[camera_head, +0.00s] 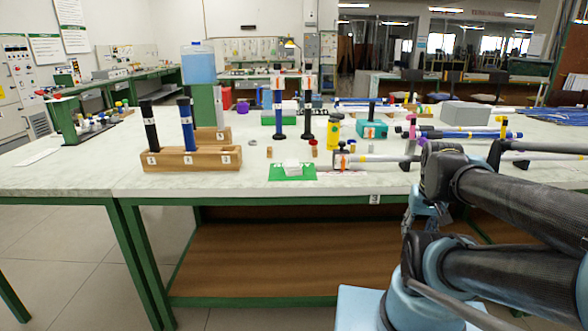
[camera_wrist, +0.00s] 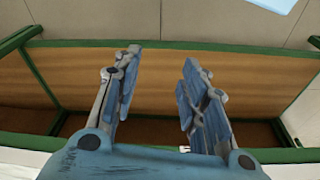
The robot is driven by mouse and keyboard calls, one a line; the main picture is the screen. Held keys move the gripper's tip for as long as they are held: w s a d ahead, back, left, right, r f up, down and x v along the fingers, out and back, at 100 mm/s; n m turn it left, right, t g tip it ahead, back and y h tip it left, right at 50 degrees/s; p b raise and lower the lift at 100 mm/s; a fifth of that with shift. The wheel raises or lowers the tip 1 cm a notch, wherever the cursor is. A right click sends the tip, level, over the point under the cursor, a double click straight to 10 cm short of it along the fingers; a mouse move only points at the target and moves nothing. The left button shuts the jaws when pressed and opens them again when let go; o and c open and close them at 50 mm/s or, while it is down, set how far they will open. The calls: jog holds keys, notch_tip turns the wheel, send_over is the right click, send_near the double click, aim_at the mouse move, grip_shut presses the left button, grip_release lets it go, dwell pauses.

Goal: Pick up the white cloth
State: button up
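A small white folded thing, which looks like the white cloth (camera_head: 292,168), lies on a green mat (camera_head: 275,174) near the front edge of the table. My gripper (camera_wrist: 160,62) is open in the wrist view, with its two blue fingers spread and nothing between them. In the head view my arm comes in from the right, and its wrist end is by the table's front edge, to the right of the cloth and apart from it. The fingers are hard to make out there. The cloth does not show in the wrist view.
Left of the mat is a wooden block (camera_head: 190,160) with black and blue rods standing in it. A small stand (camera_head: 341,158) with a horizontal rod is close to the mat's right. A yellow bottle (camera_head: 333,133) stands behind. A wooden lower shelf (camera_wrist: 230,88) is beneath the green-framed table.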

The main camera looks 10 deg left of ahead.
jog(key=o, duration=0.9)
jog(key=shift+a+r, duration=0.25)
jog(key=shift+r, duration=0.8)
jog(key=shift+o, duration=0.9)
jog(key=shift+w+a+r+m, duration=0.25)
jog(key=shift+w+r+m, duration=0.05)
jog(key=shift+w+r, duration=0.15)
jog(key=shift+w+a+r+m, duration=0.2)
jog(key=shift+w+r+m, duration=0.1)
jog(key=shift+w+r, duration=0.1)
jog(key=w+a+r+m+g+y, duration=0.15)
jog(key=w+a+r+m, duration=0.35)
jog(key=w+a+r, duration=0.6)
notch_tip(320, 180, up, 8)
jog(key=m+g+y, duration=0.3)
jog(key=m, duration=0.4)
send_over(294, 162)
jog(key=w+d, duration=0.3)
jog(key=d, duration=0.3)
jog(key=shift+t, duration=0.25)
jog(key=x, duration=1.1)
jog(key=shift+s+d+f, duration=0.15)
jog(key=shift+d+f, duration=0.05)
jog(key=shift+x, duration=2.7)
